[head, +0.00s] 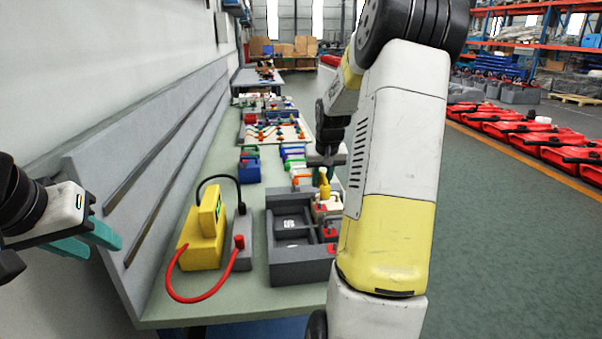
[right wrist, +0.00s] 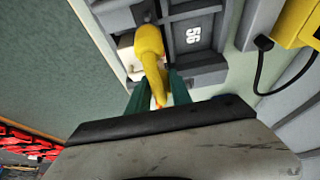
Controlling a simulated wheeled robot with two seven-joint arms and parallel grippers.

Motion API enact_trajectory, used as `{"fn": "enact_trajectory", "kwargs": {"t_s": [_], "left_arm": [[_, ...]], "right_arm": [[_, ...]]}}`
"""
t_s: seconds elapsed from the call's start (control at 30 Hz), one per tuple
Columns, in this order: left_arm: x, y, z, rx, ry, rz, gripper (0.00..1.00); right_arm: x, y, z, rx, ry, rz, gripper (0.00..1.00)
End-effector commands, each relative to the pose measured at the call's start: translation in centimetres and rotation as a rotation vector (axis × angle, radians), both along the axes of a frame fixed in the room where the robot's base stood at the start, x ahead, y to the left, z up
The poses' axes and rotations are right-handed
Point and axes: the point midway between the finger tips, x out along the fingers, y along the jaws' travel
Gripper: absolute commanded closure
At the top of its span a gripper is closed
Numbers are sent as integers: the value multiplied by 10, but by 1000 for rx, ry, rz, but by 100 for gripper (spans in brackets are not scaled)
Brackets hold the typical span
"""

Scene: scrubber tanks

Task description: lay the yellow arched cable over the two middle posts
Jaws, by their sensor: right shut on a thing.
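The yellow arched cable (head: 324,186) stands at the far right part of the grey tank tray, partly hidden by my right arm in the head view. In the right wrist view the yellow cable (right wrist: 150,45) runs up from between the teal fingers of my right gripper (right wrist: 162,88). My right gripper (head: 325,172) is shut on it, above the tray. Small red posts (head: 331,233) show along the tray's right side; I cannot tell which are the middle two. My left gripper (head: 92,238) is empty and open at the left, away from the bench top.
The grey tray (head: 300,271) has a dark recessed panel marked 56 (right wrist: 193,35). Left of it stands a yellow box (head: 203,235) with black and red leads. A blue block (head: 249,170) and several coloured parts stand further back. The wall panel (head: 130,190) bounds the left.

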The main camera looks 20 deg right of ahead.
Motion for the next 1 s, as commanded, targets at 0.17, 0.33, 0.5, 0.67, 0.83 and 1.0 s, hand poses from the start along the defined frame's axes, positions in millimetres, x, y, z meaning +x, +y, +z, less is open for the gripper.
{"fn": "enact_trajectory", "kwargs": {"t_s": [0.17, 0.33, 0.5, 0.67, 0.83, 1.0], "left_arm": [[0, 0, 0, 0, -1, 0, 64], [0, 0, 0, 0, -1, 0, 64], [0, 0, 0, 0, 0, 0, 64], [0, 0, 0, 0, 0, 0, 64], [0, 0, 0, 0, 0, 0, 64], [0, 0, 0, 0, 0, 0, 64]], "right_arm": [[0, 0, -7, 1, 3, 0, 100], [-1, 0, -20, 2, 3, 0, 100], [0, 0, -33, 1, 3, 0, 100], [0, 0, -42, 0, 2, 0, 100], [0, 0, -47, 0, 1, 0, 100], [0, 0, -48, 0, 0, 0, 100]]}}
